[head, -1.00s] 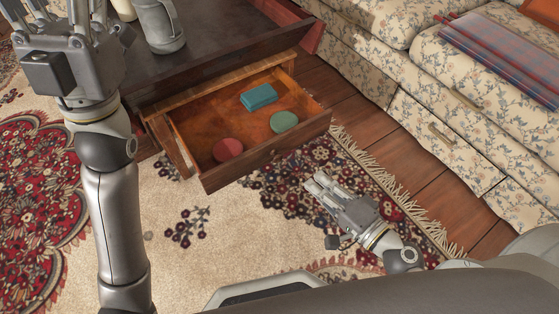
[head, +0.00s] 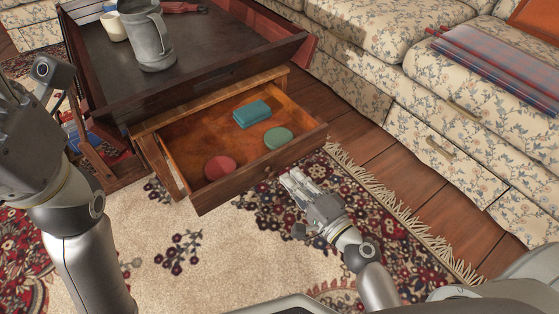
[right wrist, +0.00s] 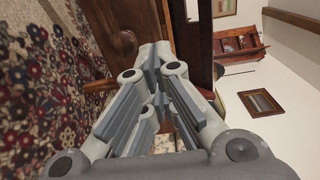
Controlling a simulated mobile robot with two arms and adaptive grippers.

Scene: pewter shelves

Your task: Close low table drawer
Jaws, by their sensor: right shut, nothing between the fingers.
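The low table's drawer (head: 262,171) is pulled out in the head view, with its inside exposed. In it lie a red round item (head: 219,168), a green round item (head: 278,138) and a teal block (head: 252,114). The low table (head: 193,66) stands behind the drawer. My right gripper (head: 289,180) is shut and empty, just in front of the drawer front; I cannot tell whether it touches. Its closed fingers (right wrist: 156,75) fill the middle of the right wrist view, with brown wood beyond. My left gripper (head: 22,110) is at the left edge, its fingers out of clear view.
A grey pitcher (head: 148,38) and a cream cup (head: 113,27) stand on the table top. A floral sofa (head: 420,110) with a folded plaid cloth (head: 495,62) lines the right side. A patterned rug (head: 215,262) covers the floor in front of the drawer.

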